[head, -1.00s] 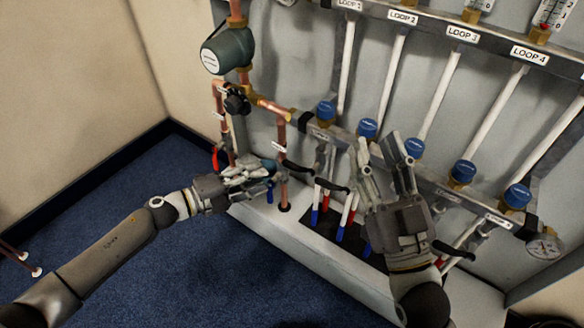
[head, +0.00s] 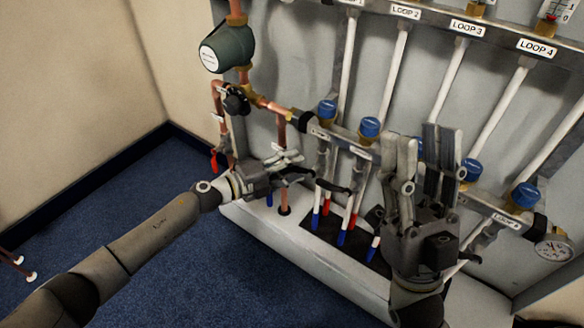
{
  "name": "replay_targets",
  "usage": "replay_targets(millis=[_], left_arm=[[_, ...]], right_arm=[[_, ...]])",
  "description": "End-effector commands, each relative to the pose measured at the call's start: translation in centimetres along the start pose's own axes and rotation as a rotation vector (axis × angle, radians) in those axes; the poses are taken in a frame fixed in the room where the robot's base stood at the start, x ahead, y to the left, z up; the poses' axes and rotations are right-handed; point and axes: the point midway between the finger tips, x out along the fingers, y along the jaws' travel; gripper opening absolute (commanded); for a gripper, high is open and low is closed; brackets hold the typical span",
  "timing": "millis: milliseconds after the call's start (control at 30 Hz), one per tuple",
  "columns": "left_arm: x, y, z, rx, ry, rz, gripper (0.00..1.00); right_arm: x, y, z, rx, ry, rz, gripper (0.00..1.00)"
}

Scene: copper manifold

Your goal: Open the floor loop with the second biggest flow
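Several blue valve caps sit along the lower manifold bar (head: 345,140): the first (head: 327,108), the second (head: 369,127), one below LOOP 4 (head: 470,170) and the rightmost (head: 525,195). The cap below LOOP 3 (head: 418,148) is mostly hidden behind my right gripper. Labels for LOOP 2 (head: 406,12), LOOP 3 (head: 467,28) and LOOP 4 (head: 537,47) are readable. Flow gauges (head: 551,12) above are cut by the top edge, so flows cannot be compared. My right gripper (head: 422,142) points up with fingers apart, empty. My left gripper (head: 300,166) is by the copper pipe; its grip is unclear.
A green pump (head: 228,48) and copper pipes stand at upper left. A red handle (head: 214,160) hangs beside a pipe. Red- and blue-marked pipes (head: 341,237) enter the base. A round pressure gauge (head: 553,250) is at lower right. Blue floor at left is open.

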Motion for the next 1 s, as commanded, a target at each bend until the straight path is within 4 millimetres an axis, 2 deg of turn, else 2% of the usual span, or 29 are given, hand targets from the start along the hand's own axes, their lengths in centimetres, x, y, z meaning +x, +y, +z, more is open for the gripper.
replay_targets(millis=[367, 600, 667, 1000], left_arm=[[0.31, -0.02, -0.06, 0.0, 0.001, 0.0, 0.37], [0.29, -0.01, -0.06, 0.0, 0.001, 0.0, 0.06], [0.28, 0.0, -0.06, 0.0, 0.001, 0.0, 0.0], [0.28, 0.07, -0.06, -0.005, 0.002, -0.002, 0.0]], right_arm=[[-0.03, -0.04, -0.37, 0.001, 0.02, 0.0, 0.38], [-0.01, -0.04, -0.36, 0.001, 0.019, -0.001, 0.38], [-0.01, -0.04, -0.36, 0.001, 0.019, -0.001, 0.38], [-0.06, -0.04, -0.37, 0.001, 0.021, -0.001, 0.38]])
